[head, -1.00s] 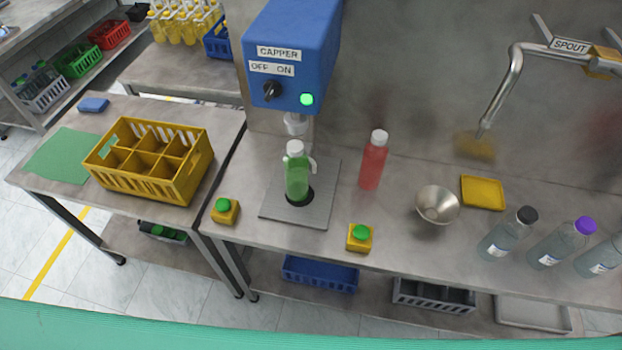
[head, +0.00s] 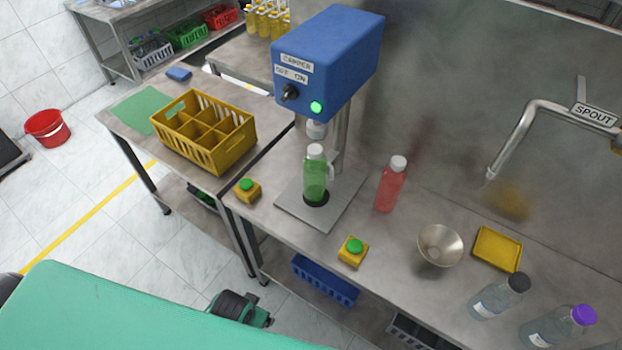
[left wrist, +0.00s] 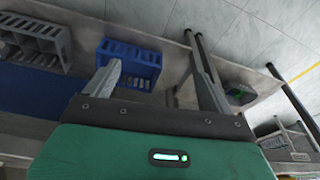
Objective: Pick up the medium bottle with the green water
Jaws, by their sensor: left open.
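The bottle with green water (head: 315,178) stands upright on the grey capper plate (head: 345,200) in the head view. The bottle is not in the left wrist view. My right gripper is in neither current view.
The blue capper (head: 328,62) stands over the plate, its light green. A red bottle (head: 390,185) stands to the right. Two green-button boxes (head: 247,190) flank the plate's front. A yellow crate (head: 215,150) is on the left table. A metal bowl (head: 440,246) sits further right.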

